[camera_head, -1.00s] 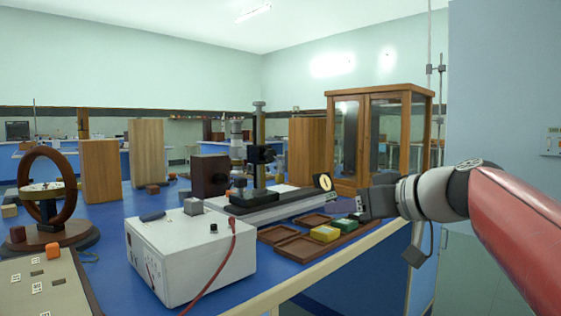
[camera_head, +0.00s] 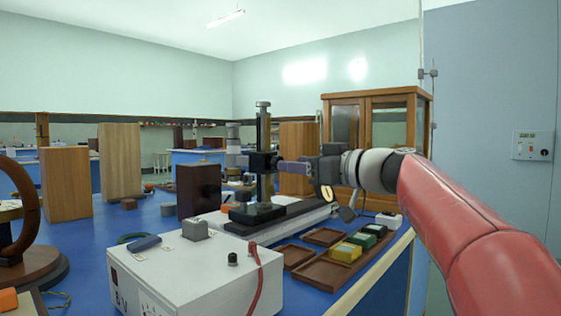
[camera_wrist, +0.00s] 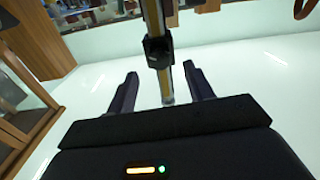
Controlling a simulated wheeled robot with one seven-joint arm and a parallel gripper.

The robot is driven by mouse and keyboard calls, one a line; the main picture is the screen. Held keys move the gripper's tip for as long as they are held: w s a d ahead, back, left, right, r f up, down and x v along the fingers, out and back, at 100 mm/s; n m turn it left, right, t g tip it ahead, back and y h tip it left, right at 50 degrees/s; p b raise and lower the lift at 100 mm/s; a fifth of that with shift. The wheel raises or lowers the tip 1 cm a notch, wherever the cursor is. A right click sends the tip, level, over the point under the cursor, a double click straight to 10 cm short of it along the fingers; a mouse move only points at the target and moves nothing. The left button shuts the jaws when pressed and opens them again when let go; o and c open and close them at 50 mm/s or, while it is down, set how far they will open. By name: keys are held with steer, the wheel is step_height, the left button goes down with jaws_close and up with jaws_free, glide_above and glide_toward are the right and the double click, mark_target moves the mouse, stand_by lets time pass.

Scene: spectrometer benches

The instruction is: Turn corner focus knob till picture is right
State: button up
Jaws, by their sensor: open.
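An upright instrument with a dark and brass column (camera_head: 264,128) stands on a long black and silver base. A black block (camera_head: 262,162) sits partway up the column. My gripper (camera_head: 284,170) reaches in from the right at the block's height. In the wrist view the column and its black block (camera_wrist: 157,52) show between and beyond my open fingers (camera_wrist: 160,78). The fingers look empty; I cannot tell whether they touch anything. I cannot make out which part is the corner focus knob, and no picture screen is clear.
A white power box (camera_head: 195,280) with a red lead stands in front. A brown tray (camera_head: 325,272) holds yellow and green blocks near the bench edge. A dark box (camera_head: 202,190) stands left of the column. A glass-fronted cabinet (camera_head: 378,95) is behind my arm.

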steer(key=shift+p+x, duration=0.35)
steer(key=shift+x, duration=1.8)
steer(key=c, duration=1)
steer(key=shift+o, duration=0.2)
steer(key=shift+f+m+b, duration=0.15)
steer(key=shift+m+b, duration=0.4)
steer(key=shift+m, duration=0.25)
steer(key=m, duration=0.3)
steer(key=shift+b, duration=0.3)
steer(key=o, duration=1)
steer(key=shift+c, duration=0.2)
steer(key=shift+d, duration=0.15)
